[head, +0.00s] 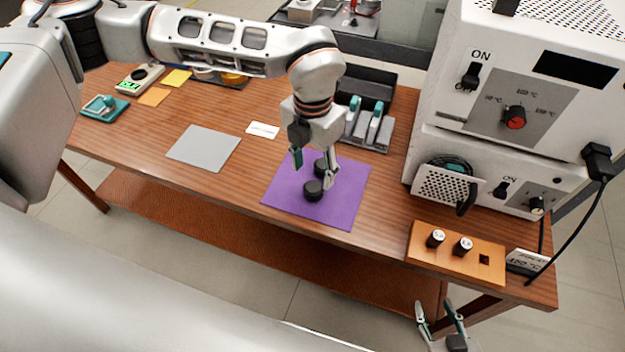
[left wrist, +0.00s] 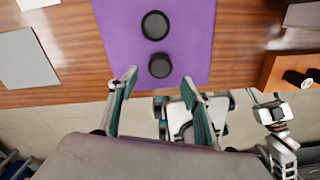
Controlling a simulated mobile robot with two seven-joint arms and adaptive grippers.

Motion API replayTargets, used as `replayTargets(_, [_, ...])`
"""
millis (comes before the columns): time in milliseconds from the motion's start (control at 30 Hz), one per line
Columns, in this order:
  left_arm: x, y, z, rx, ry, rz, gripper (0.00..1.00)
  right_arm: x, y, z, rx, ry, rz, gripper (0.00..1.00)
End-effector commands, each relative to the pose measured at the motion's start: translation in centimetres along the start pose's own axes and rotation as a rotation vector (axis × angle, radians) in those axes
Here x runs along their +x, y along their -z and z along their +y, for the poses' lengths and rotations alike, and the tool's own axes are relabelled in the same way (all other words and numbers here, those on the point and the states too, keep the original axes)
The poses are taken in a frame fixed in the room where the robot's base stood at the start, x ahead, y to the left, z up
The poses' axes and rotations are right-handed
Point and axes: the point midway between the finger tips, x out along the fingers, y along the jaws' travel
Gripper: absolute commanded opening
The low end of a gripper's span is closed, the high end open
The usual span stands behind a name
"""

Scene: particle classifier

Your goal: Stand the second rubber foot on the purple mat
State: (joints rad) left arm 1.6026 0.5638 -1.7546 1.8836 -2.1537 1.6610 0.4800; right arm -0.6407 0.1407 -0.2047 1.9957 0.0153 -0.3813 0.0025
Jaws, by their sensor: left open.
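Two short black round rubber feet stand on the purple mat (head: 345,205). The front one (head: 313,191) shows whole, and the back one (head: 320,168) is partly hidden by my gripper. In the left wrist view the front foot (left wrist: 160,65) lies between and just beyond my fingertips, and the back foot (left wrist: 155,25) is further off, apart from it. My left gripper (head: 314,176) is open and empty above the feet; it also shows in the left wrist view (left wrist: 160,79). My right gripper (head: 435,304) is open and empty, low at the table's front right.
An orange block (head: 458,247) with black knobs sits at the front right, beside a white machine (head: 425,160). A grey tray (head: 370,133) stands behind the mat. A grey mat (head: 204,148) and a white card (head: 263,130) lie left; the wood between is free.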

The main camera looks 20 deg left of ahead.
Motion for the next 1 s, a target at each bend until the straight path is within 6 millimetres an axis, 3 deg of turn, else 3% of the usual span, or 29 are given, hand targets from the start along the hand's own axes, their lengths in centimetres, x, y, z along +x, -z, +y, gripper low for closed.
replayTargets(100, [-2.4,-0.1,0.1,0.000,-0.001,-0.003,0.49,-0.1,-0.1,-0.2,0.002,0.003,-0.004,0.40])
replayTargets(333, [-4.9,0.0,0.0,0.000,-0.001,-0.001,0.49,-0.1,-0.3,-0.3,0.004,0.005,-0.008,0.40])
replayTargets(1000, [-5.3,0.0,0.0,0.000,0.000,0.001,0.49,-0.1,0.2,-0.1,0.003,0.002,0.002,0.40])
